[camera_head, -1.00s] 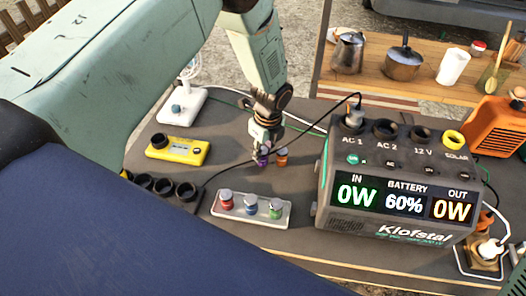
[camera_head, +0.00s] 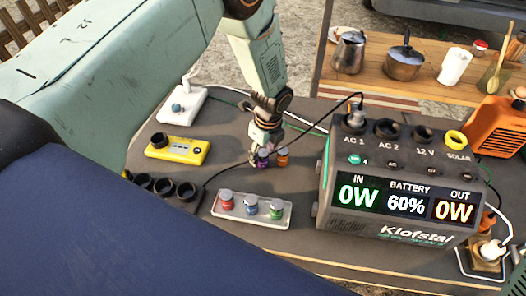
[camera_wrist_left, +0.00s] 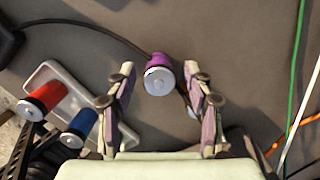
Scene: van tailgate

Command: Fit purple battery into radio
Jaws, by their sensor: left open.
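The purple battery (camera_head: 263,162) stands upright on the dark table, beside an orange battery (camera_head: 282,157). My left gripper (camera_head: 260,157) is open above it, pointing down. In the left wrist view, the purple battery (camera_wrist_left: 159,64) with its pale round end shows between the spread fingertips (camera_wrist_left: 162,72), with gaps on both sides. The right finger partly hides another battery there. A yellow device (camera_head: 179,150) with a round black socket and a small panel lies to the left; I cannot tell for sure that it is the radio. My right gripper is not in view.
A white tray (camera_head: 272,217) with red, blue and green batteries is in front. The power station (camera_head: 392,236) stands close on the right. A black cable (camera_head: 228,168) crosses the table near the gripper. A black multi-socket block (camera_head: 165,187) sits left.

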